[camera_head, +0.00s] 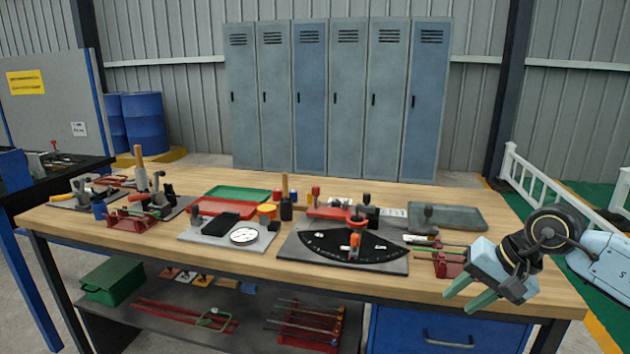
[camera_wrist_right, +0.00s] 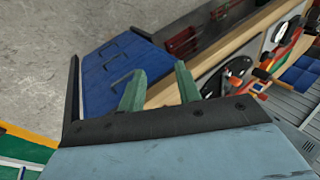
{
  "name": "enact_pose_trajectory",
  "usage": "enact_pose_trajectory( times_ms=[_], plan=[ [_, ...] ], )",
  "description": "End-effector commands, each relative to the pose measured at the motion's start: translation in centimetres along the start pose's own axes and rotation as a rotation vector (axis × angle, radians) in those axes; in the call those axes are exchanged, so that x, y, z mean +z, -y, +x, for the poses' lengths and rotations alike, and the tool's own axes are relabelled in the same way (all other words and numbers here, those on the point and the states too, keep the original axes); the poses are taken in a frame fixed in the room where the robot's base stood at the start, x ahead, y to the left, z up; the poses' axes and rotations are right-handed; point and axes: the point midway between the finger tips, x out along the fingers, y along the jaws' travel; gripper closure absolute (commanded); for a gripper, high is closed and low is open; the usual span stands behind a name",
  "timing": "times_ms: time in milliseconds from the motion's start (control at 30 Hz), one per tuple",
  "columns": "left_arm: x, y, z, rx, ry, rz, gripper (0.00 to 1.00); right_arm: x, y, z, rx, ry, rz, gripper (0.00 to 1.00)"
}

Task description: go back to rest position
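My right gripper (camera_head: 471,297) is at the right end of the workbench in the head view, in front of its front edge, with its green fingertips pointing down and left. In the right wrist view its two green fingers (camera_wrist_right: 160,88) stand apart with nothing between them, so it is open and empty. Beyond the fingers, that view shows the blue drawer cabinet (camera_wrist_right: 112,70) and the bench edge. My left gripper does not show in either view.
The wooden workbench (camera_head: 130,238) carries a black dial plate (camera_head: 330,246), a red rack (camera_head: 447,264) with rods near my right gripper, a grey tray (camera_head: 450,217) and several tools. Lockers (camera_head: 345,100) stand behind. A white fence (camera_head: 540,180) is at right.

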Motion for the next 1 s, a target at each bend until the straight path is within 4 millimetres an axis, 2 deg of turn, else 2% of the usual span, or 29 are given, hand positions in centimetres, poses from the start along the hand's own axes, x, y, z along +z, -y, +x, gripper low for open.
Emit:
enact_pose_trajectory(
  times_ms=[33, 167, 267, 367, 467, 500, 633, 667, 700, 767, 867, 900, 967, 1000],
  plan=[
    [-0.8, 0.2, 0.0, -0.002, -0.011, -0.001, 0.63, 0.5, 0.6, 1.5, -0.063, 0.044, 0.103, 0.66],
    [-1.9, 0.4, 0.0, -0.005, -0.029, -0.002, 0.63, 1.4, 2.3, 5.1, -0.242, 0.174, 0.442, 0.66],
    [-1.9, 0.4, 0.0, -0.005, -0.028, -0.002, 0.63, 1.7, 3.3, 8.4, -0.398, 0.319, 0.826, 0.66],
    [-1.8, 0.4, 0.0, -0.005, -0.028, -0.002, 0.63, 1.3, 2.8, 12.4, -0.557, 0.507, 1.35, 0.66],
    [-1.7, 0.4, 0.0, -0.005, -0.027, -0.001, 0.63, 0.5, -0.6, 16.9, -0.69, 0.695, 1.939, 0.66],
    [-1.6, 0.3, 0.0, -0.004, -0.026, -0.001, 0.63, 0.5, -2.9, 18.9, -0.737, 0.761, 2.185, 0.66],
    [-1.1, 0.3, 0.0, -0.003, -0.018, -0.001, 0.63, 1.9, -10.9, 24.5, -0.861, 0.905, 2.833, 0.66],
    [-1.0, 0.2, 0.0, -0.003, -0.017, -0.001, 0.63, 2.6, -12.8, 25.7, 0.839, -0.877, -2.806, 0.66],
    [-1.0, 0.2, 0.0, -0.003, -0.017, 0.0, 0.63, 3.7, -15.3, 27.1, 0.787, -0.806, -2.668, 0.66],
    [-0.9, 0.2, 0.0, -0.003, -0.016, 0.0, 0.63, 5.8, -18.9, 29.1, 0.722, -0.706, -2.47, 0.66],
    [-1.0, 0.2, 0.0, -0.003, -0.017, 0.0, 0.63, 10.1, -24.7, 32.0, 0.638, -0.552, -2.163, 0.66],
    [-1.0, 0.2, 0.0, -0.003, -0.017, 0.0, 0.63, 12.0, -26.9, 32.9, 0.614, -0.494, -2.048, 0.66],
    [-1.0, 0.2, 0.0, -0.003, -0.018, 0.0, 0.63, 15.2, -29.9, 34.2, 0.582, -0.412, -1.88, 0.66],
    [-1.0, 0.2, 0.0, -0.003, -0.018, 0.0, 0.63, 17.4, -31.9, 35.0, 0.564, -0.358, -1.77, 0.66]
  ],
)
